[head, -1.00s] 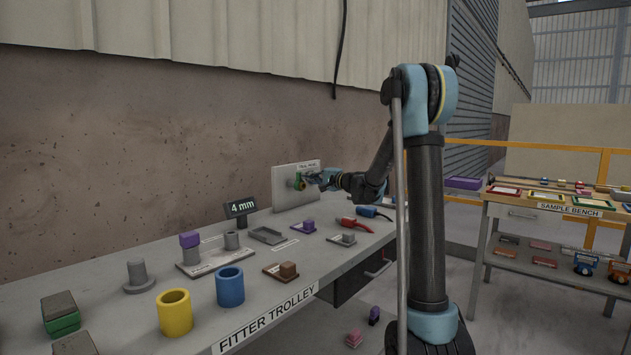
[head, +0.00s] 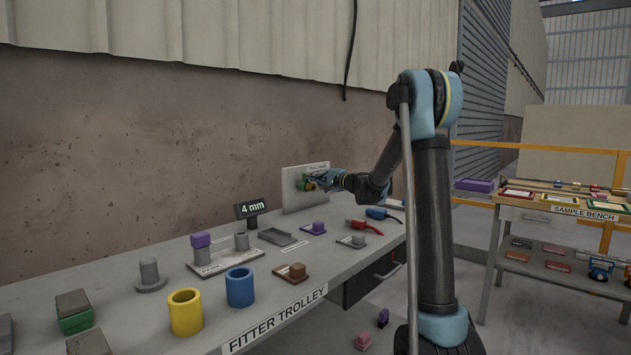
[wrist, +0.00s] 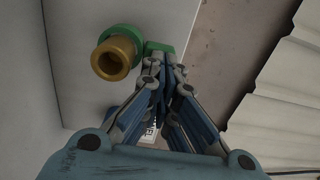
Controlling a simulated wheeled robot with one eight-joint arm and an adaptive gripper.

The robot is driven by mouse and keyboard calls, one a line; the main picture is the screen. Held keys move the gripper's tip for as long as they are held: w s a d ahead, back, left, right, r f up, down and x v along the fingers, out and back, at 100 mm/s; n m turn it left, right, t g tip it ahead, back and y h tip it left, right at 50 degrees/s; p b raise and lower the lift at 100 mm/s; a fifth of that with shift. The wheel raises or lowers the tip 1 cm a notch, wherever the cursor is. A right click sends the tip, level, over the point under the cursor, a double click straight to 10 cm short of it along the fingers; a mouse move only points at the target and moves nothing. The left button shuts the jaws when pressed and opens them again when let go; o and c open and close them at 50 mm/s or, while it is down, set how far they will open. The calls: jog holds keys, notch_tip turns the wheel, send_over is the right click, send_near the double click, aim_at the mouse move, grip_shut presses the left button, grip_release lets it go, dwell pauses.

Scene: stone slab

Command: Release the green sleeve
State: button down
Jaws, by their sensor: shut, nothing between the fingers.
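The green sleeve (wrist: 120,31) sits around a brass-coloured tube (wrist: 113,57) that stands out from a pale upright panel (wrist: 85,95). A green tab (wrist: 161,47) sticks out from the sleeve's side. In the head view the panel (head: 291,200) stands at the far end of the trolley, with the green sleeve (head: 303,185) small on its face. My gripper (wrist: 166,72) is shut and empty, with its fingertips right by the tab. Whether they touch it I cannot tell. In the head view my gripper (head: 318,182) partly hides the sleeve.
The fitter trolley (head: 215,325) carries a "4 mm" display (head: 251,209), a yellow cup (head: 186,313), a blue cup (head: 240,288) and several small blocks on plates. A red-handled tool (head: 364,227) lies near the panel. The sample bench (head: 507,213) stands at right.

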jog(key=v, duration=1.4)
jog(key=shift+f, duration=0.1)
